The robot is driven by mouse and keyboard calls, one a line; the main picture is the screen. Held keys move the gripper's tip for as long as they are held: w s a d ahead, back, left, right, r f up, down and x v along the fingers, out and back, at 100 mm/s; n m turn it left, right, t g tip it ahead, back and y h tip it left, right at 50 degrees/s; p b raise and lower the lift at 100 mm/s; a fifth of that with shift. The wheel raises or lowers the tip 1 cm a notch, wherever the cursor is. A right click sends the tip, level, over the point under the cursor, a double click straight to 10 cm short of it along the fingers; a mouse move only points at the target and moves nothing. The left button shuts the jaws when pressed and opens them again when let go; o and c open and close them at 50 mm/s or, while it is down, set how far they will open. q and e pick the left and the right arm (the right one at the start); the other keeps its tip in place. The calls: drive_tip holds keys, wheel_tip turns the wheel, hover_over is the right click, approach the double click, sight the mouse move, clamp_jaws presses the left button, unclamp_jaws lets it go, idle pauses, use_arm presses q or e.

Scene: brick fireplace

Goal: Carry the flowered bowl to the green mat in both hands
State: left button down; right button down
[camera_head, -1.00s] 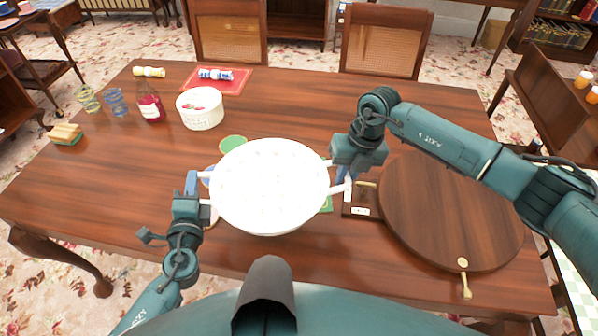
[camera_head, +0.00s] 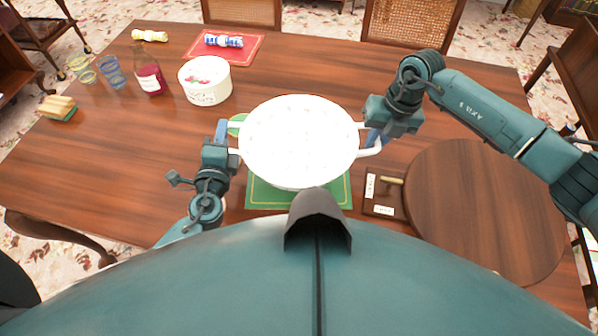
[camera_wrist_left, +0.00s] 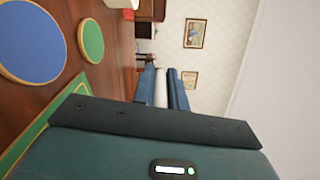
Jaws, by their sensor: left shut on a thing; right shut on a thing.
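The white bowl (camera_head: 298,140) is held level in front of me by its two side handles; faint specks show inside it. My left gripper (camera_head: 222,133) is shut on its left handle, and my right gripper (camera_head: 372,137) is shut on its right handle. The green mat (camera_head: 262,196) with a gold line lies on the table; the bowl hides its far part and my body covers part of its near edge. The bowl seems to be above the table; its base is hidden. In the left wrist view, the handle (camera_wrist_left: 161,88) is between my blue fingers.
A round wooden board (camera_head: 485,205) and a small wooden box (camera_head: 383,190) lie right of the mat. A green coaster (camera_wrist_left: 90,40) and a blue coaster (camera_wrist_left: 30,42) lie near the bowl. A white tub (camera_head: 205,92), a bottle (camera_head: 149,78) and glasses stand at the back left.

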idle(0.4)
